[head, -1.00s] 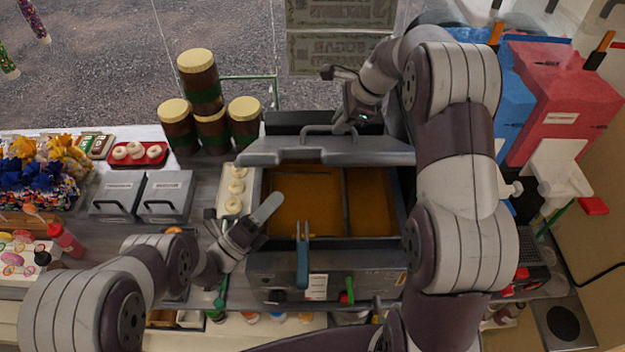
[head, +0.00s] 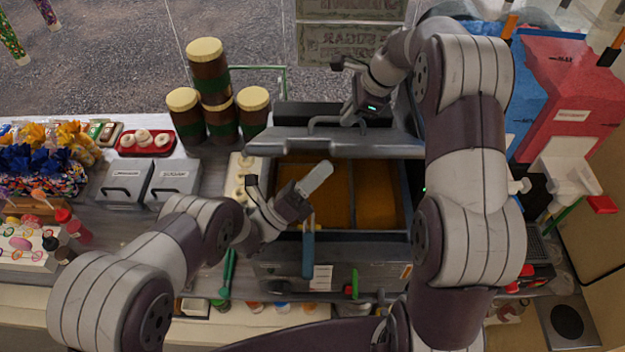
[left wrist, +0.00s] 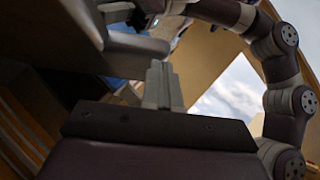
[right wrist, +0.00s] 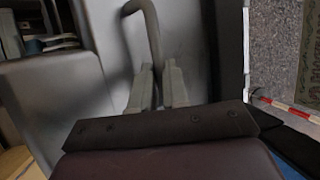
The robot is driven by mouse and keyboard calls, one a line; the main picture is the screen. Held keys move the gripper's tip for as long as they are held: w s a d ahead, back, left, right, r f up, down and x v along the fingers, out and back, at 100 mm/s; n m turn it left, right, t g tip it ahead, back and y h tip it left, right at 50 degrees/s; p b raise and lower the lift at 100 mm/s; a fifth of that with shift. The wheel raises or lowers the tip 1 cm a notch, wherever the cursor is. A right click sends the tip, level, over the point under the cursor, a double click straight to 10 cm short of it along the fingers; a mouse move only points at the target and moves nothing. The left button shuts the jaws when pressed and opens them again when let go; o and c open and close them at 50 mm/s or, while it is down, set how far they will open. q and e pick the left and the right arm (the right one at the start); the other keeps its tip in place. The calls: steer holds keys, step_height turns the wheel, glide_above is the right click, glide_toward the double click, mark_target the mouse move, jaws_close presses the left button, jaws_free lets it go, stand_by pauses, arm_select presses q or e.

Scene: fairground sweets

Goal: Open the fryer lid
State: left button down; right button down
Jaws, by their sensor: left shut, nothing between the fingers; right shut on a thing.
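The fryer (head: 290,270) stands at the middle of the counter, with amber oil showing in two basins. Its grey lid (head: 390,146) is tilted up at the back. My right gripper (head: 347,117) is shut on the bar handle (head: 318,121) of the lid. In the right wrist view, the fingers (right wrist: 158,88) close around the handle (right wrist: 153,30) against the lid face (right wrist: 100,95). My left gripper (head: 322,172) is shut and empty above the left basin, in front of the lid. In the left wrist view its fingers (left wrist: 163,85) are together.
A blue-handled tool (head: 308,250) is at the fryer's front. Stacked brown jars (head: 205,72) stand behind left, and two grey lidded bins (head: 173,183) at left. Blue and red machines (head: 575,95) stand at right, close to my right arm.

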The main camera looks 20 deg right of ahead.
steer(key=shift+f, duration=0.2)
arm_select(q)
steer(key=shift+w+d+r+n+t+y, duration=0.15)
steer(key=shift+w+r+n+t+y, duration=0.55)
steer(key=shift+n, duration=0.4)
arm_select(e)
steer(key=shift+f, duration=0.15)
steer(key=c, duration=1.2)
jaws_free()
steer(key=shift+f, duration=0.1)
steer(key=shift+o, duration=0.4)
steer(key=shift+w, duration=0.15)
arm_select(q)
steer(key=shift+w, duration=0.1)
arm_select(e)
steer(key=shift+r, duration=0.25)
